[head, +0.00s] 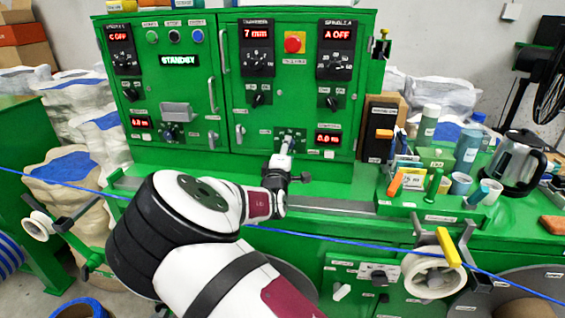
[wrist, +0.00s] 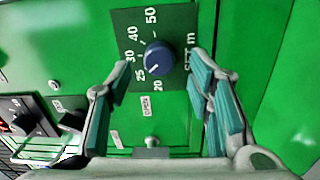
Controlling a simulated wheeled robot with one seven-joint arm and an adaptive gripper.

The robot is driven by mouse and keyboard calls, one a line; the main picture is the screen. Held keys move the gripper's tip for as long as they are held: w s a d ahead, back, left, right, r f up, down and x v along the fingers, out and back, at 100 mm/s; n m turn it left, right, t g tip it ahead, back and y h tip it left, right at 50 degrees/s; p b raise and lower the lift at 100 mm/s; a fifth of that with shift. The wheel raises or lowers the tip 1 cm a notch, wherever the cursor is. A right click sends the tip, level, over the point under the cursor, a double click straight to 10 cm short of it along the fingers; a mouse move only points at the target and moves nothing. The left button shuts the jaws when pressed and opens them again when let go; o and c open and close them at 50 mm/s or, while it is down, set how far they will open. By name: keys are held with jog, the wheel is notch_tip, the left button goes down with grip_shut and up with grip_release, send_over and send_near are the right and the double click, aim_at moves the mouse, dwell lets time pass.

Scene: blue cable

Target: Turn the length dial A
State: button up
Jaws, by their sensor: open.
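A dark blue-grey round dial (wrist: 158,57) sits on a dark plate (wrist: 183,18) marked 20 to 50 and "SET m" in the wrist view. Its own label is too small to read as A. My gripper (wrist: 161,74) is open, with one teal-padded finger on each side of the dial and a gap on both sides. I cannot tell whether the fingertips reach its depth. In the head view my gripper (head: 284,150) is at the lower right panel of the green cabinet (head: 225,100) and hides most of the dial.
A red-lit display (head: 328,138) is right of my gripper. Other knobs and a red button (head: 294,42) are above. A kettle (head: 513,160) and cups stand at the right.

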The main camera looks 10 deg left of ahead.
jog(key=s, duration=1)
jog(key=shift+s+a+f, duration=0.2)
jog(key=s+d+m+g, duration=0.4)
jog(key=d+m+g, duration=0.5)
jog(key=d, duration=0.5)
jog(key=s+d+r+m+g+y, duration=0.1)
jog(key=s+d+r+m+y, duration=0.1)
jog(key=s+d+r, duration=0.45)
jog(key=s+d+r+m+g+y, duration=0.1)
jog(key=s+r+m+g, duration=0.2)
jog(key=s, duration=0.7)
jog(key=s+d+r+m+h, duration=0.1)
jog(key=s+d+r, duration=0.1)
jog(key=s, duration=0.7)
jog(key=s+d+r+m+h, duration=0.1)
jog(key=s+d+r, duration=0.1)
jog(key=s+d, duration=0.3)
jog(key=s, duration=0.3)
jog(key=shift+s+m, duration=0.3)
jog(key=shift+s, duration=0.05)
